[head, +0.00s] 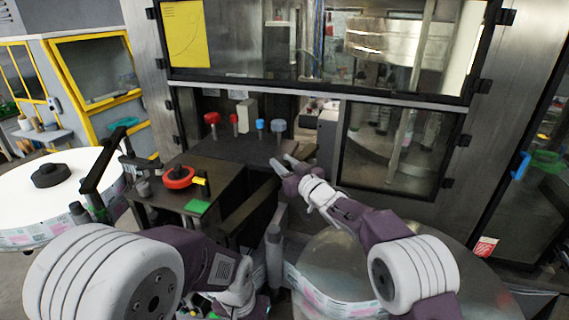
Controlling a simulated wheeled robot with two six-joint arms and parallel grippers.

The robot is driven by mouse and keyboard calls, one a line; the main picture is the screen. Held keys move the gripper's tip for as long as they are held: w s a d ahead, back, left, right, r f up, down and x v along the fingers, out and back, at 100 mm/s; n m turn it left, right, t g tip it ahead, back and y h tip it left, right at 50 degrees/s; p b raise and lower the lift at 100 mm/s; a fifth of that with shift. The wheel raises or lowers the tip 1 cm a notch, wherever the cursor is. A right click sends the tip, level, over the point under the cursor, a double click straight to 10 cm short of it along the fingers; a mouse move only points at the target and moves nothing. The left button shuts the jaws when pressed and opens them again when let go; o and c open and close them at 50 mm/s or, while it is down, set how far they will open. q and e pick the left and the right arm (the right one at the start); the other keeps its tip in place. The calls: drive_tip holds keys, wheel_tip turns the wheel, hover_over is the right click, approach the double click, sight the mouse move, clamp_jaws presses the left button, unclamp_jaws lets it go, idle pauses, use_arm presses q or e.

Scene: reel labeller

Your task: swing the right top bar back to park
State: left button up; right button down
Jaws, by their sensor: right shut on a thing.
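My right gripper (284,164) is at the centre of the head view, at the right edge of the dark work table. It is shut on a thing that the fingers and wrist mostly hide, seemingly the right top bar. A dark bar-like length (250,207) runs from near the gripper down to the left, but I cannot tell whether it is the bar or a table edge. A grey post (275,245) stands below the gripper. My left arm is folded at the lower left, and its gripper does not show.
A white reel (30,210) stands at the left, with a black bar (104,158) beside it. Red and blue knobs stand behind. A labelled reel (335,265) lies under my right arm.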

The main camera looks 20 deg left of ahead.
drive_tip(key=c, duration=1.1)
unclamp_jaws()
drive_tip(key=shift+o, duration=0.3)
drive_tip(key=shift+s, duration=0.2)
drive_tip(key=shift+s+d+f+b, duration=0.1)
drive_tip(key=shift+s+d+b, duration=0.05)
drive_tip(key=shift+d+b, duration=0.15)
drive_tip(key=b+v, duration=0.4)
drive_tip(key=v, duration=0.4)
drive_tip(key=shift+s, duration=0.25)
